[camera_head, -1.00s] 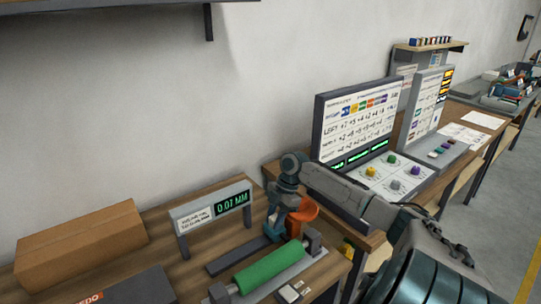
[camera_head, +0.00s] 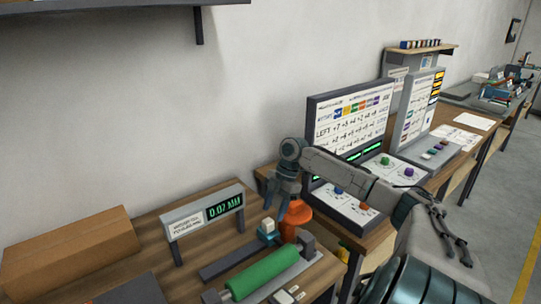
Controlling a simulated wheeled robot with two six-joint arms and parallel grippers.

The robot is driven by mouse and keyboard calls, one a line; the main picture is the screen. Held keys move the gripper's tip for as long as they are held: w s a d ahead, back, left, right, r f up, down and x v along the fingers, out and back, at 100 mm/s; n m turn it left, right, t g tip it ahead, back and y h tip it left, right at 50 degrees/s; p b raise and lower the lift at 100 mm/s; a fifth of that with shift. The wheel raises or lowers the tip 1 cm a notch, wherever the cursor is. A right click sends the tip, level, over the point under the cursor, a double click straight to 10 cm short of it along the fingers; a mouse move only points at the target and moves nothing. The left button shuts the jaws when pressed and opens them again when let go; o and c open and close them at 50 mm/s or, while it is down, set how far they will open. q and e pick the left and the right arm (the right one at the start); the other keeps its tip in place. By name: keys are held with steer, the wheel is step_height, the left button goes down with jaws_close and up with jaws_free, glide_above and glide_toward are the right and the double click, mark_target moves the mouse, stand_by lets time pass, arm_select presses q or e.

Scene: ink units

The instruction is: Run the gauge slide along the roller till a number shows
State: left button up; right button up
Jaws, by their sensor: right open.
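The green roller (camera_head: 264,272) lies in a grey cradle on the wooden bench. The gauge slide (camera_head: 268,231), a small block with a white top and blue body, stands on the dark rail (camera_head: 232,259) behind the roller, near the rail's right end. The gauge display (camera_head: 224,207) on its stand shows 0.07 MM in green. My right gripper (camera_head: 281,203) points down, open and empty, just above and a little right of the slide, apart from it. My left gripper is not in view.
An orange object (camera_head: 296,219) stands close to the right of the slide. A cardboard box (camera_head: 68,252) is at the left. Panels with coloured knobs (camera_head: 345,209) stand on the right. Small white blocks (camera_head: 286,296) lie in front of the roller.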

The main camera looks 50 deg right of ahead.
steer(key=b+v, duration=0.1)
steer(key=v, duration=0.4)
steer(key=shift+d+r, duration=0.2)
steer(key=shift+r, duration=0.15)
